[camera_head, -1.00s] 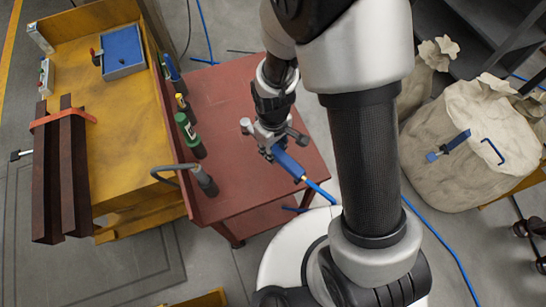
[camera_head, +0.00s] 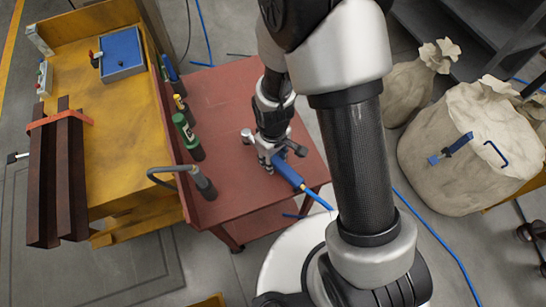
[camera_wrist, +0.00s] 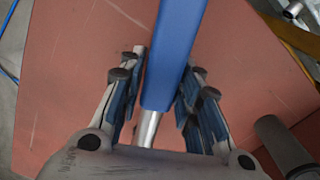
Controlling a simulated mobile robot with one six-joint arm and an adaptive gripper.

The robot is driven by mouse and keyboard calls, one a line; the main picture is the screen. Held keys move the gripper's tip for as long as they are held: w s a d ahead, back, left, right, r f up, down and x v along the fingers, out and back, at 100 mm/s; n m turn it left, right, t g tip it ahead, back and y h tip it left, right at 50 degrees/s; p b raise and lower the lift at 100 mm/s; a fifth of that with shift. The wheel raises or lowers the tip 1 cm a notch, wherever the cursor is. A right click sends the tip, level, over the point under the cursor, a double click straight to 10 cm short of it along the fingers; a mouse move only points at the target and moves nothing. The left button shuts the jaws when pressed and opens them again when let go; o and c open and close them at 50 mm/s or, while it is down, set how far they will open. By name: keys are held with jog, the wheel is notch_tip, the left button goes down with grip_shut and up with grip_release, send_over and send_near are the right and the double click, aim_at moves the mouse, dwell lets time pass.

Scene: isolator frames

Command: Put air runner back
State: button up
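The air runner is a blue-bodied tool (camera_head: 289,170) with a silver nose and a blue hose at its lower right end. In the head view it is at the right part of the red-topped table, close over or on the top; I cannot tell whether it touches. My gripper (camera_head: 268,152) is around its silver end. In the wrist view the blue body (camera_wrist: 172,55) runs between my two fingers (camera_wrist: 158,95), which sit close on both sides. The exact contact of the pads is hard to see.
The red table (camera_head: 225,100) has free room in its middle. A green bottle (camera_head: 187,135), a yellow-topped bottle (camera_head: 182,106) and a grey cylinder with a curved hose (camera_head: 204,185) stand along its left edge. A yellow workbench (camera_head: 115,150) adjoins at left. Sacks (camera_head: 465,150) stand at right.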

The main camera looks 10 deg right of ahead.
jog(key=shift+o, duration=1.3)
jog(key=shift+r, duration=0.1)
notch_tip(320, 180, up, 12)
jog(key=p, duration=0.5)
jog(key=shift+r, duration=0.15)
jog(key=s+d+r+m+t, duration=0.2)
jog(key=s+d+r, duration=0.15)
jog(key=r, duration=0.65)
jog(key=s+d+r+m+t, duration=0.1)
jog(key=s+d+r+m, duration=0.2)
jog(key=r, duration=0.6)
jog(key=s+d+r+m+t, duration=0.1)
jog(key=s+d+r+m, duration=0.1)
jog(key=s+r, duration=0.3)
jog(key=shift+s+d+r+m+t, duration=0.3)
jog(key=shift+s+d, duration=0.4)
jog(key=shift+d, duration=0.2)
